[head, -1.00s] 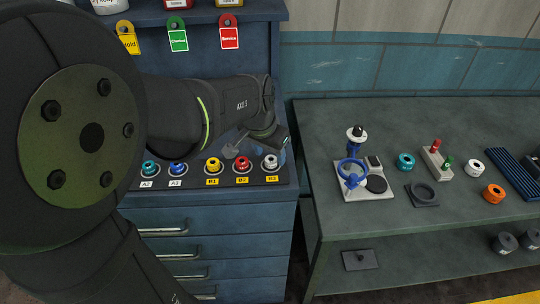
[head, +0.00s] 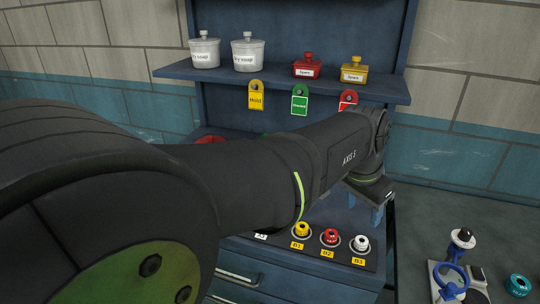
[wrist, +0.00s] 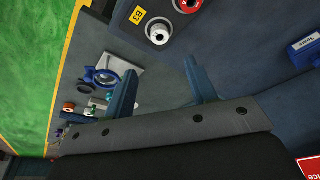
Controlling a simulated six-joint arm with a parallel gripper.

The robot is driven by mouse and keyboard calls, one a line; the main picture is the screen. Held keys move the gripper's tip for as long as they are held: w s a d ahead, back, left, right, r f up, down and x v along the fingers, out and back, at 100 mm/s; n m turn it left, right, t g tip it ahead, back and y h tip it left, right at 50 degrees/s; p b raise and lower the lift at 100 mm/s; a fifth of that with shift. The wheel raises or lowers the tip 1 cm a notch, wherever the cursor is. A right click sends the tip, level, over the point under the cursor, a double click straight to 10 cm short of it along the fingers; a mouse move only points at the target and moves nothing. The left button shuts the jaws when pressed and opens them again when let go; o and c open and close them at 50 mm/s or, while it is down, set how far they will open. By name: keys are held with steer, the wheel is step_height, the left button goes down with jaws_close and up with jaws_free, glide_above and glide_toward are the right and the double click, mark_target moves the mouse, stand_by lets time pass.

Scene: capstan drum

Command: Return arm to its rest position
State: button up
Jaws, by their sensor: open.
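My gripper (head: 367,208) hangs below the end of my arm, above the right end of the knob panel in the head view. In the wrist view my gripper (wrist: 162,85) shows two blue fingers spread apart with nothing between them. The white knob B3 (head: 360,243) stands on the panel just below the gripper in the head view, apart from it. It also shows in the wrist view (wrist: 158,33), beyond the fingers. My arm crosses the middle of the head view and hides part of the panel.
The yellow knob (head: 302,230) and red knob (head: 330,237) stand beside the white one. A shelf (head: 230,76) with two white pots and two small boxes is above, with hanging tags. A blue ring fixture (head: 452,281) and teal ring (head: 517,286) are on the bench at right.

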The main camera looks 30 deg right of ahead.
mark_target(362, 240)
steer(key=x, duration=1.2)
steer(key=shift+f, duration=0.1)
step_height(362, 240, up, 3)
steer(key=shift+f, duration=0.15)
steer(key=shift+r, duration=0.6)
steer(key=shift+f, duration=0.1)
